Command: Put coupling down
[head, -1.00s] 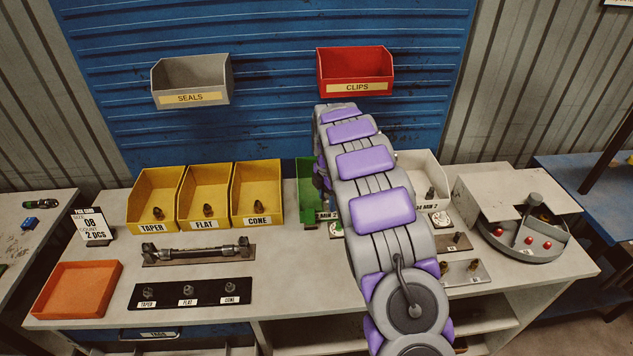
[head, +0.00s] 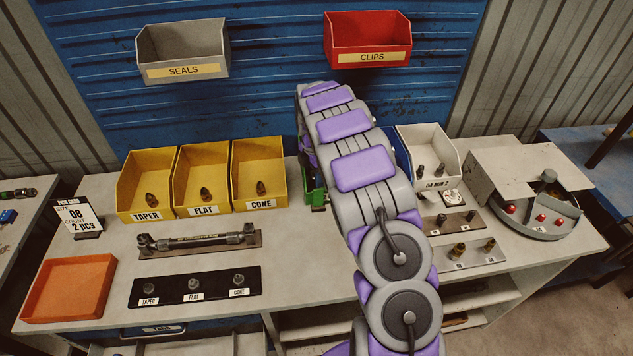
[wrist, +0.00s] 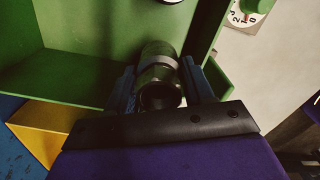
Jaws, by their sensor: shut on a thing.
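My gripper (wrist: 163,82) shows in the wrist view, its two dark fingers shut on the coupling (wrist: 158,76). The coupling is a dark metal cylinder with a lighter band, its open end facing the camera. It is held in front of the green bin (wrist: 75,75), whose walls rise behind and to the left. I cannot tell whether the coupling touches the bin. In the head view my arm hides the gripper and the coupling, and only the left edge of the green bin (head: 316,196) shows.
Yellow bins marked TAPER (head: 146,204), FLAT (head: 203,200) and CONE (head: 259,196) stand left of the green bin. A white bin (head: 436,170) stands to the right. An orange tray (head: 68,290) sits at the front left. The red CLIPS bin (head: 368,40) hangs above.

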